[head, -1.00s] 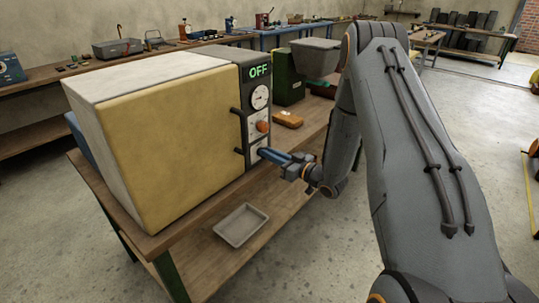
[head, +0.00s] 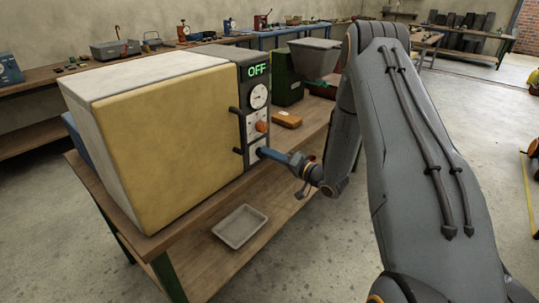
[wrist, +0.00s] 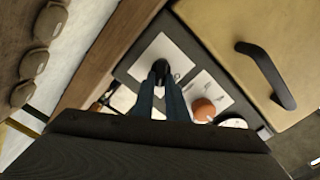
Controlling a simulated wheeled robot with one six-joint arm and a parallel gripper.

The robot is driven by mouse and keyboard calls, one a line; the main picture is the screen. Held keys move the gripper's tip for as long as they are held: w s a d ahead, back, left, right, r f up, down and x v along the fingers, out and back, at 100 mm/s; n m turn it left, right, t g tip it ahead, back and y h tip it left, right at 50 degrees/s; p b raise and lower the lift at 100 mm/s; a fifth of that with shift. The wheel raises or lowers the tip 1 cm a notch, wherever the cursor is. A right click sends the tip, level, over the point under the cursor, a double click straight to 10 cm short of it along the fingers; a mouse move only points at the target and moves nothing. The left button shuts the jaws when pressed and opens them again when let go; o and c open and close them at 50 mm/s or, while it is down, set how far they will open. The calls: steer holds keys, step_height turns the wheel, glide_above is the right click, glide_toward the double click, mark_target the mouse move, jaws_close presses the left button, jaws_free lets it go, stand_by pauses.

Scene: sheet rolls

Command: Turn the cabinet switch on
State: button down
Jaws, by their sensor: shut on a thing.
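The cabinet (head: 165,140) is a large box with a yellow side and a dark grey control panel on its right edge. Its display (head: 257,70) reads OFF in green. The black switch (wrist: 160,67) sits on a white plate, and in the head view this lower plate (head: 254,146) is partly hidden by my fingers. My gripper (head: 262,152) is at the bottom of the panel. In the wrist view its blue fingers (wrist: 160,78) are closed together around the near end of the switch. The exact lie of the lever is hidden between them.
A gauge (head: 259,96) and an orange knob (head: 261,127) are above the switch. An orange-brown object (head: 287,120) and a green machine (head: 287,80) stand behind on the bench. A grey tray (head: 240,227) lies on the lower shelf.

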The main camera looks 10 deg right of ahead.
steer(key=m, duration=0.6)
steer(key=shift+d+f, duration=0.1)
steer(key=shift+f, duration=0.2)
steer(key=shift+m, duration=0.4)
steer(key=c, duration=1.8)
jaws_free()
steer(key=shift+o, duration=0.2)
steer(key=b+v, duration=0.1)
steer(key=v, duration=0.6)
steer(key=shift+s+d+b, duration=0.25)
steer(key=shift+s+b, duration=0.05)
steer(key=shift+b, duration=0.1)
